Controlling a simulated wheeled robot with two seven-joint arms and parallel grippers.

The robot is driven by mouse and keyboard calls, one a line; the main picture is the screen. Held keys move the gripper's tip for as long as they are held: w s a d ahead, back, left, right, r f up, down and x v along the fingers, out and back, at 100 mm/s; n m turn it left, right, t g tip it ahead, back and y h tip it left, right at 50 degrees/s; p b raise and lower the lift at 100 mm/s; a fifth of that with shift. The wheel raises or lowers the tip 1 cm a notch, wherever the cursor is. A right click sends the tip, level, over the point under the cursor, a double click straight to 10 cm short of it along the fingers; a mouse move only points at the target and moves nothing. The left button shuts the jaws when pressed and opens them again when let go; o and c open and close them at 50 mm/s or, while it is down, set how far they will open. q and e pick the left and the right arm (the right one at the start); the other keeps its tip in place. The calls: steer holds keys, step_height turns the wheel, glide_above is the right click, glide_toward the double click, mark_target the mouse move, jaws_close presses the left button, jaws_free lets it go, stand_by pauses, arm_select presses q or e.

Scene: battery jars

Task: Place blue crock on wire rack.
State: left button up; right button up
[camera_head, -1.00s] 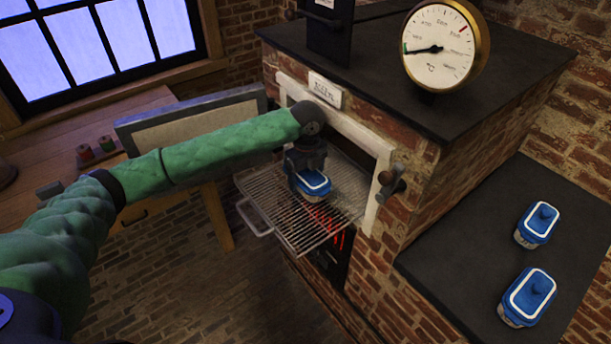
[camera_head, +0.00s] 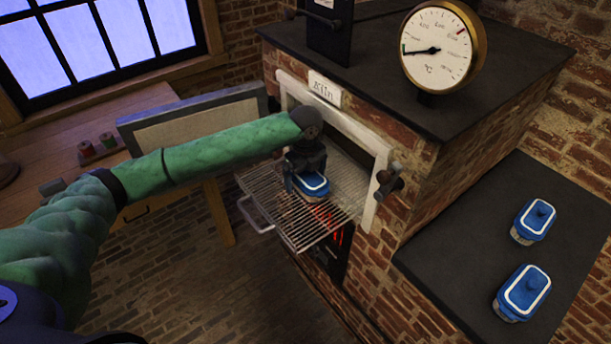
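A blue-lidded crock (camera_head: 314,186) with a white rim line is at the wire rack (camera_head: 335,217), which sticks out of the kiln's open mouth. My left gripper (camera_head: 305,172) comes down over this crock from above, with its dark fingers around the lid, and appears shut on it. The gripper hides part of the crock. The crock is upright over the rack's left-middle part; whether its base touches the wires is hard to tell. Two more blue crocks, a farther one (camera_head: 534,221) and a nearer one (camera_head: 523,293), stand on the dark side counter. My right gripper is out of view.
The brick kiln (camera_head: 410,235) has a pale frame around its opening and a glow below the rack. Its door (camera_head: 195,120) stands open on the left. A round gauge (camera_head: 437,50) sits on top. A wooden bench (camera_head: 60,150) with spools is at left.

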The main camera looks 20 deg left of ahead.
arm_select(q)
steer(key=shift+r, duration=0.3)
step_height(320, 180, up, 6)
steer(key=b, duration=0.3)
steer(key=shift+r, duration=0.55)
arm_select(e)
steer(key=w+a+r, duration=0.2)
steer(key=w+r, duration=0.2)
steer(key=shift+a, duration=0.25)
